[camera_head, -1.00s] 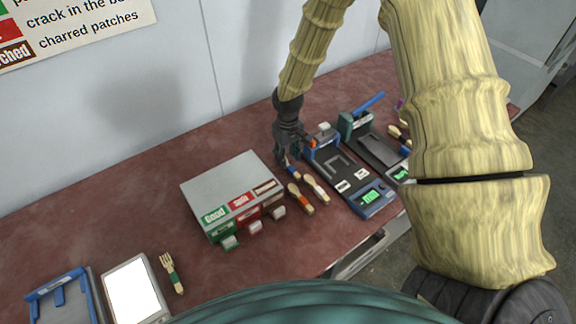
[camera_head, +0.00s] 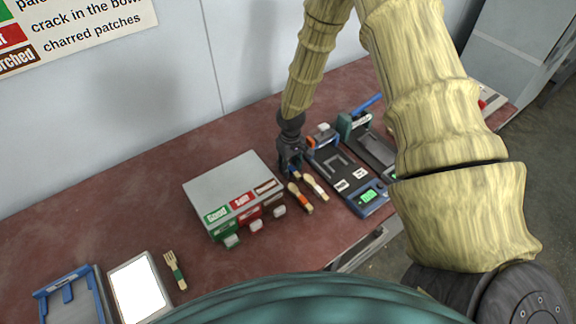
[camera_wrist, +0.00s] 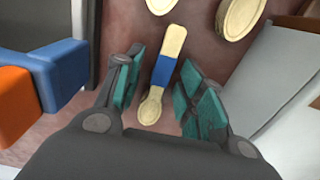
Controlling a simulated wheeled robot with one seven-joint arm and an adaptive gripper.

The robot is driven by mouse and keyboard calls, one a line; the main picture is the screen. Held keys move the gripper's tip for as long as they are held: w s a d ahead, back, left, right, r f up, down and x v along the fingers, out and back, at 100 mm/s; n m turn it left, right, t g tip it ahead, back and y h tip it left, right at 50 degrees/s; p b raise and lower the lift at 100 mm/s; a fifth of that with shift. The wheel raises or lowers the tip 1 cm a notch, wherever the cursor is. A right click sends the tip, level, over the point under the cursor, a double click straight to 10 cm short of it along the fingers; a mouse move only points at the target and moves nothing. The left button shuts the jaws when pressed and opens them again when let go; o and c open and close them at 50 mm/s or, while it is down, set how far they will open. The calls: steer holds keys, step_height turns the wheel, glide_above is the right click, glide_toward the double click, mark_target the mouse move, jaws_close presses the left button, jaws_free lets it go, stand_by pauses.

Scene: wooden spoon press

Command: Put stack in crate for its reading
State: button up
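My gripper (camera_head: 292,160) is low over the table, just right of the labelled box. In the wrist view my gripper (camera_wrist: 160,92) is open, its teal pads on either side of a wooden spoon piece with a blue band (camera_wrist: 163,72). A small gap shows at each side. In the head view the blue-banded piece (camera_head: 296,173) is partly hidden by the gripper. A piece with an orange band (camera_head: 300,198) and a paler one (camera_head: 317,187) lie nearby. The grey box (camera_head: 232,185) has green, red and brown labels, the green reading Good, with tabs below.
A dark press with a blue end and lit green display (camera_head: 369,197) stands just right of the spoons. A second, green-ended press (camera_head: 376,153) is beyond it. A fork with a green band (camera_head: 174,270), a white-screened tablet (camera_head: 139,288) and a blue-framed tray (camera_head: 70,297) lie front left.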

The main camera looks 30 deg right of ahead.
jaws_close()
steer(key=shift+r, duration=0.1)
